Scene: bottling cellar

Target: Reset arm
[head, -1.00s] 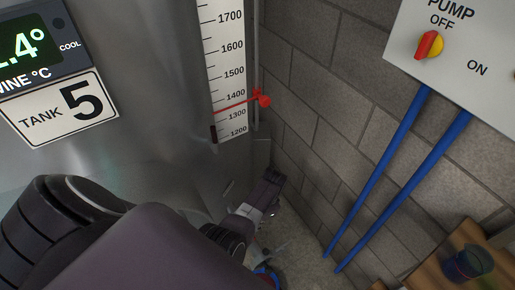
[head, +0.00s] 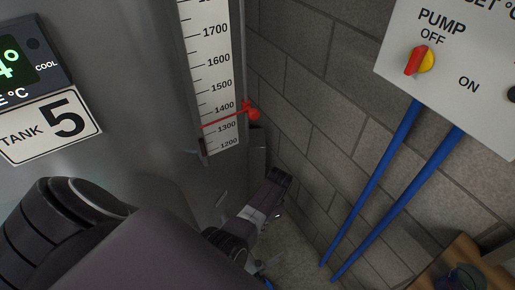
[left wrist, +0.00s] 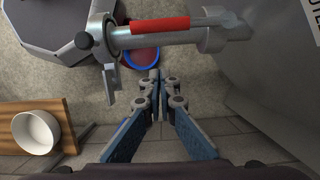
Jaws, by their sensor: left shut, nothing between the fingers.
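My left gripper (left wrist: 157,80) shows in the left wrist view with its blue-padded fingers shut at the tips and nothing between them. A steel pipe fitting (left wrist: 160,39) with a red handle (left wrist: 160,25) lies beyond the fingertips in that view; I see no grip on it. In the head view my dark left arm comes in from the lower left and reaches down beside the tank. I cannot make out its fingers clearly there. My right gripper is in neither view.
The steel tank (head: 110,180) stands left, with a level scale (head: 215,80) and red marker (head: 253,113). A pump panel (head: 450,60) with blue pipes (head: 385,190) is on the block wall (head: 305,110). A white bowl (left wrist: 37,132) sits on a wooden table (left wrist: 68,125). A blue-rimmed bucket (left wrist: 140,60) is on the floor.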

